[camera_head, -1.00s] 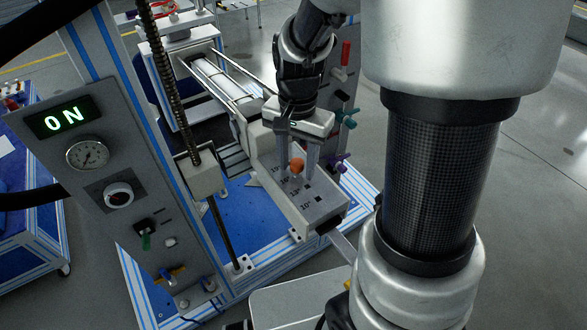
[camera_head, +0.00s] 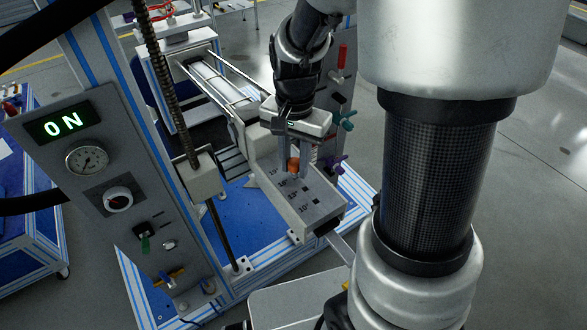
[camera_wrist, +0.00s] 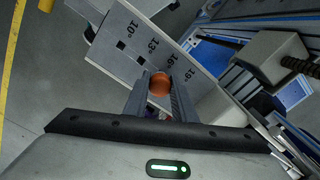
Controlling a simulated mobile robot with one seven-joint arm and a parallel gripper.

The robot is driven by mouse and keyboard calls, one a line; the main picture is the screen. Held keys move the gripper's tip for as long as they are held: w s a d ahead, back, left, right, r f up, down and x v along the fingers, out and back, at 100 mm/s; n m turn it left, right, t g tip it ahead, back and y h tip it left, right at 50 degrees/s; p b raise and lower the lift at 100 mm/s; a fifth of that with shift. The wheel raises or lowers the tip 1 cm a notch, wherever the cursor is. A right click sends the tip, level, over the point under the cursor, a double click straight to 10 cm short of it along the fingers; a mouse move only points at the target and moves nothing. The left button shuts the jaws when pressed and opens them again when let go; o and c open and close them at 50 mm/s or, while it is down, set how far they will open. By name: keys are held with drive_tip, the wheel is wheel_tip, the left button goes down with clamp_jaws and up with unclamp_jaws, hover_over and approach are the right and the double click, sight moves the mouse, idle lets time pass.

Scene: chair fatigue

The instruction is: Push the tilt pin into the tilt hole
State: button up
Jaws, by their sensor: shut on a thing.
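The tilt pin (camera_head: 293,164) has an orange head. My gripper (camera_head: 294,169) is shut on it from above, with one finger on each side. The wrist view shows the orange head (camera_wrist: 159,84) between the two fingertips. The grey tilt block (camera_head: 318,205) below has a row of square holes with angle labels. Two dark holes (camera_head: 306,189) are open toward the front end. The pin is at the row's far part, near the 16° label in the wrist view. Its lower end is hidden, so I cannot tell how deep it sits.
A grey panel (camera_head: 150,225) with a lit ON display (camera_head: 58,122), a gauge and a knob stands at left. A threaded rod with a light block (camera_head: 199,176) rises beside the tilt block. Teal and purple knobs (camera_head: 332,162) are close right of the gripper.

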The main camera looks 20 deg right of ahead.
drive_tip(key=shift+r+p, duration=1.85)
drive_tip(key=shift+r, duration=0.55)
wheel_tip(320, 180, up, 4)
drive_tip(key=p, duration=0.3)
